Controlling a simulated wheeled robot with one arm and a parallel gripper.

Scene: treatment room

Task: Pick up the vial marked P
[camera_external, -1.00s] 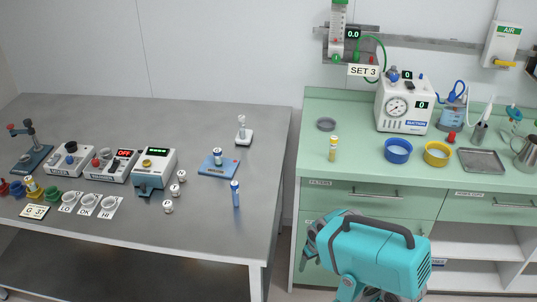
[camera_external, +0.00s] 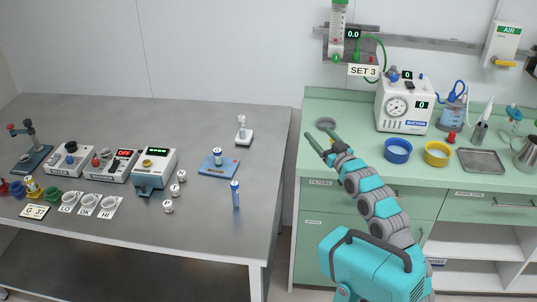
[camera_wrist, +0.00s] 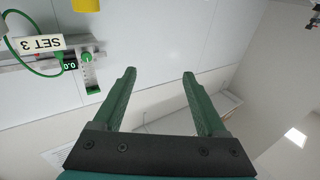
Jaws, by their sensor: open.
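My gripper (camera_external: 319,130) is open, over the left end of the green counter, its two green fingers apart. In the wrist view the space between the fingertips (camera_wrist: 160,75) is empty. A yellow-banded vial stood on this counter; it is now hidden behind my arm in the external view. A yellow thing (camera_wrist: 86,5) is cut off by the wrist view's top edge; I cannot tell if it is that vial.
A grey round dish (camera_external: 325,123) lies beside my fingers. Right of them are the suction unit (camera_external: 405,105), a blue bowl (camera_external: 398,151), a yellow bowl (camera_external: 438,154) and a metal tray (camera_external: 482,160). The SET 3 label (camera_wrist: 38,44) hangs on the wall.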

